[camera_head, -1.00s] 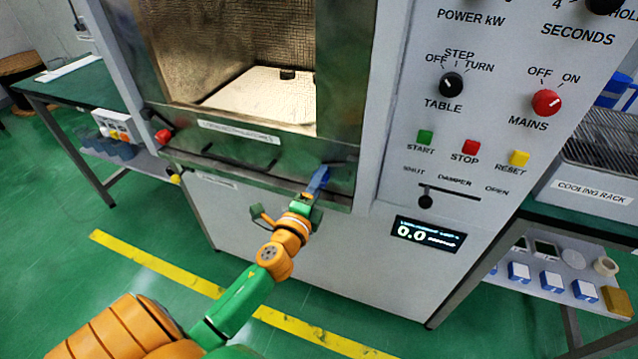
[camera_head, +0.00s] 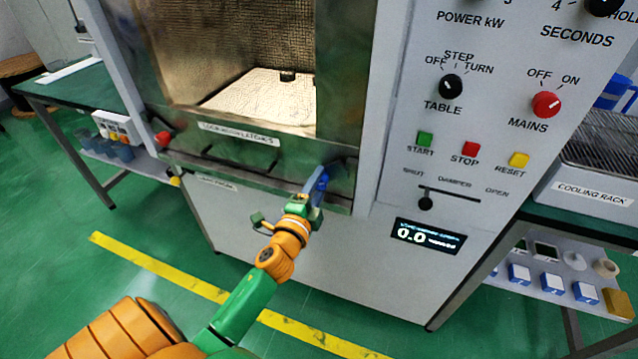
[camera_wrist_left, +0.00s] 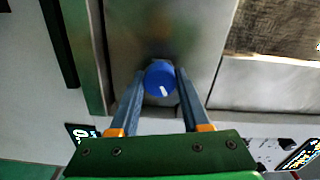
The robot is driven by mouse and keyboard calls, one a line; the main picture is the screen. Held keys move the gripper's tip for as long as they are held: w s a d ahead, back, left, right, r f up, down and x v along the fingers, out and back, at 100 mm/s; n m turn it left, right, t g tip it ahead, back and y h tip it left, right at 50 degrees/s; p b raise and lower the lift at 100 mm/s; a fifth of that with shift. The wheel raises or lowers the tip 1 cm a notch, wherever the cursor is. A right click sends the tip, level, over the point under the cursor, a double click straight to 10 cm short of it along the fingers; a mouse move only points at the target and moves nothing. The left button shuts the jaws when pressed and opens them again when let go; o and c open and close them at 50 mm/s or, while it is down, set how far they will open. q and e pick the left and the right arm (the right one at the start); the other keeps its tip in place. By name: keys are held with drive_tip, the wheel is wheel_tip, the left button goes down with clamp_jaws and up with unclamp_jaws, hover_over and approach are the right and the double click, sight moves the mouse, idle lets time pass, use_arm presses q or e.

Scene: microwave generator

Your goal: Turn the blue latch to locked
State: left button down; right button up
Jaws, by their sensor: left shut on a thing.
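The blue latch (camera_wrist_left: 159,77) is a round knob with a white mark on the metal front, seen in the left wrist view. Its white mark points down and slightly right in that view. My left gripper (camera_wrist_left: 160,82) has one finger on each side of the knob and is shut on it. In the head view, my left gripper (camera_head: 318,180) is at the lower right of the metal door front, where its fingers largely hide the latch. No lock label is readable beside the latch. My right gripper is not in view.
The oven chamber (camera_head: 270,90) above shows a pale floor with a small dark object. To the right is the control panel (camera_head: 480,120) with knobs, buttons, a damper slider (camera_head: 425,203) and a display (camera_head: 428,236). A red knob (camera_head: 163,138) is at the door's left.

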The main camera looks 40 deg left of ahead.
use_arm(q)
drive_tip(key=shift+f, duration=0.1)
drive_tip(key=shift+c, duration=1.8)
unclamp_jaws()
drive_tip(key=v, duration=0.7)
drive_tip(key=shift+b, duration=0.4)
drive_tip(key=shift+s+a, duration=0.1)
